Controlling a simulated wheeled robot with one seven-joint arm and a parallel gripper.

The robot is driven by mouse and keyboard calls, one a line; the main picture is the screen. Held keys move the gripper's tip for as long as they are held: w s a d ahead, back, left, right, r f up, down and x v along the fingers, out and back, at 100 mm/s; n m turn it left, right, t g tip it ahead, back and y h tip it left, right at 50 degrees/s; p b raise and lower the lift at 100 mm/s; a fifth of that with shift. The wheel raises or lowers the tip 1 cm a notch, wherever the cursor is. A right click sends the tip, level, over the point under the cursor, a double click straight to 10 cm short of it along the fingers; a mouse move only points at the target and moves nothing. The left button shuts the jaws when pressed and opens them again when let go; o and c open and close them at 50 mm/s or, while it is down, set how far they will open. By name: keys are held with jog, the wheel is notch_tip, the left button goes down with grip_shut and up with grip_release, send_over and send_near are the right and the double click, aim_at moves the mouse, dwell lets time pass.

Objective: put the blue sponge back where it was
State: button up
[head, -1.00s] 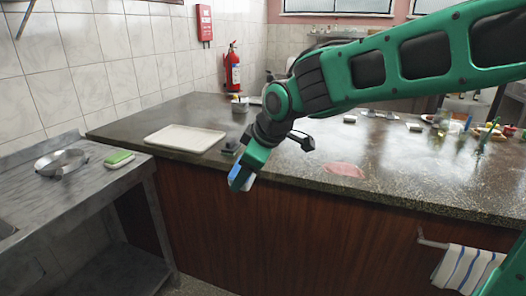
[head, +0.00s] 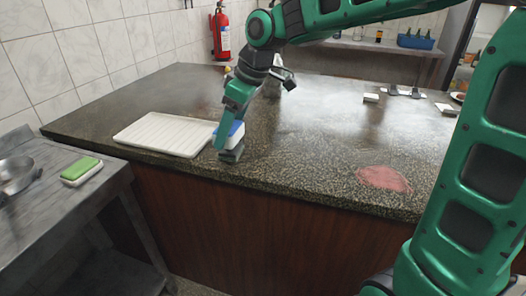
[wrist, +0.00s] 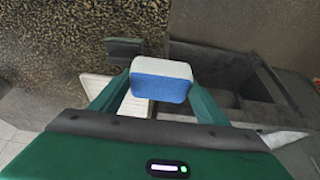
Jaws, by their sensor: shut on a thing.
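The blue sponge (head: 236,134), blue with a white layer, is held in my gripper (head: 228,135). In the wrist view the sponge (wrist: 160,88) sits between the two green fingers, its blue face toward the camera. In the head view it is by the counter's front edge, just right of the white tray (head: 165,135). A dark grey block (head: 232,154) shows right under it on the counter. I cannot tell whether sponge and block touch. The near finger hides part of the sponge.
A green sponge with a white base (head: 82,170) and a metal pan (head: 17,174) are on the steel table (head: 75,215) at left. A pinkish-red patch (head: 385,178) marks the counter (head: 310,150). The counter between patch and block is clear.

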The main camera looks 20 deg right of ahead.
jog(key=shift+w+d+f, duration=0.1)
jog(key=shift+w+d, duration=0.1)
jog(key=shift+w, duration=0.15)
jog(key=d+f, duration=0.2)
jog(key=d, duration=0.1)
jog(key=w+d+f, duration=0.1)
jog(key=d+f, duration=0.1)
jog(key=d, duration=0.2)
jog(key=d+f, duration=0.2)
jog(key=d, duration=0.2)
jog(key=shift+w+d+f, duration=0.25)
jog(key=shift+f, duration=0.1)
jog(key=shift+s+f, duration=0.1)
jog(key=shift+f, duration=1.95)
jog(key=o, duration=0.9)
jog(key=shift+o, duration=0.2)
